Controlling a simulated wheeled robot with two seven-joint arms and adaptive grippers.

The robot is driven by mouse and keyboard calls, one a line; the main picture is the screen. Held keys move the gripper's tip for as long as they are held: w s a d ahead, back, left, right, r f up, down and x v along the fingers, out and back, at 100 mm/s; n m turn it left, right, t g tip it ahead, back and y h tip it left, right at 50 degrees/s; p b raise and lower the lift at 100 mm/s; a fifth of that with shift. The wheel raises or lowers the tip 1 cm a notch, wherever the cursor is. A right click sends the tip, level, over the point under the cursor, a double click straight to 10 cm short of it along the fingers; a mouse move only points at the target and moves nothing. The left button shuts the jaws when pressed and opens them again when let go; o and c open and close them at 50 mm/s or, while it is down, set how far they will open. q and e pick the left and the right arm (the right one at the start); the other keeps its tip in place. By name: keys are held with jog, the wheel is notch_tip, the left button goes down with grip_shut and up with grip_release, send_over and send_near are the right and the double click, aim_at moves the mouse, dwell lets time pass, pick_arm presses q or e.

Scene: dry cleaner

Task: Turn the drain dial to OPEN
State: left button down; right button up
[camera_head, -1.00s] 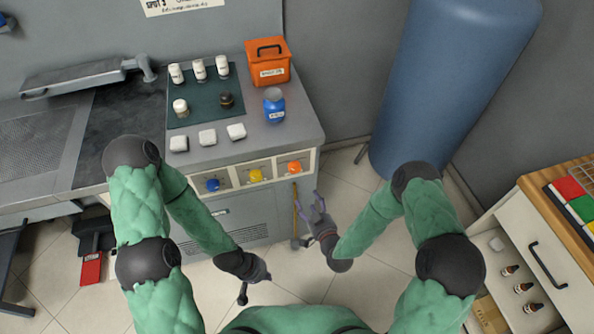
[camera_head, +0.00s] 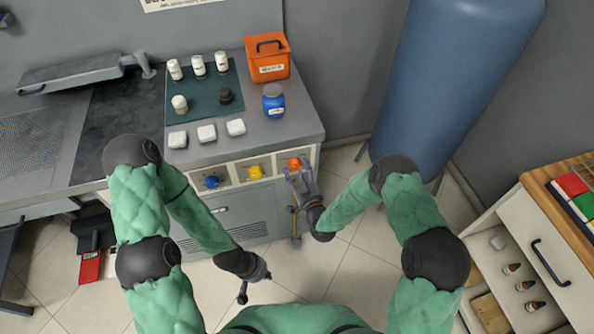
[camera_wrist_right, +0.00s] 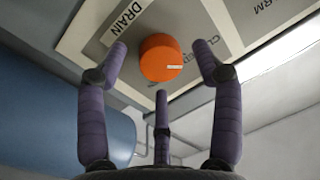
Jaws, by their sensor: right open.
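The drain dial is an orange round knob (camera_head: 294,163) at the right end of the row of dials on the counter front. In the right wrist view the orange knob (camera_wrist_right: 161,58) stands on a plate beside a DRAIN label (camera_wrist_right: 124,23); other lettering on the plate is partly hidden. My right gripper (camera_head: 298,176) is open just in front of the knob. In the right wrist view its fingers (camera_wrist_right: 160,75) spread around the knob's outline, with no contact visible. My left gripper (camera_head: 254,284) is low, away from the counter; its jaw state is unclear.
A yellow dial (camera_head: 255,172) and a blue dial (camera_head: 212,181) sit left of the orange one. The counter holds an orange box (camera_head: 268,68), a blue jar (camera_head: 273,103) and several small bottles. A large blue cylinder (camera_head: 450,80) stands right of the counter. A drawer unit (camera_head: 545,245) is at far right.

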jog(key=shift+w+a, duration=0.2)
jog(key=shift+w, duration=0.25)
jog(key=c, duration=1.2)
jog(key=shift+o, duration=0.2)
